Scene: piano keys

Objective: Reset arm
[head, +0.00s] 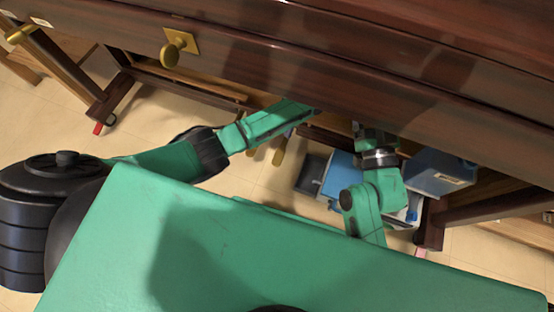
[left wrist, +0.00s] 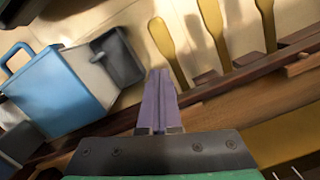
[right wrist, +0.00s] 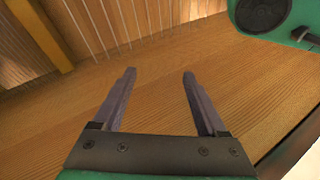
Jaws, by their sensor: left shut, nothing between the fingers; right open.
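The dark brown piano (head: 330,60) spans the top of the head view, with a brass knob (head: 174,48) on its front. My left arm reaches from the left to beneath the piano's front, and its gripper end is hidden there. In the left wrist view my left gripper (left wrist: 159,75) is shut and empty, above the piano's lower rail and pedals (left wrist: 212,40). My right arm also goes under the piano; its gripper is hidden in the head view. In the right wrist view my right gripper (right wrist: 158,75) is open and empty, in front of a wooden board (right wrist: 155,95) and strings.
Blue boxes (head: 437,176) and a grey bin (head: 311,172) stand on the floor below the piano, near my right arm. They also show as a blue box (left wrist: 58,90) in the left wrist view. Piano legs (head: 111,103) stand left and right. The tiled floor at left is clear.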

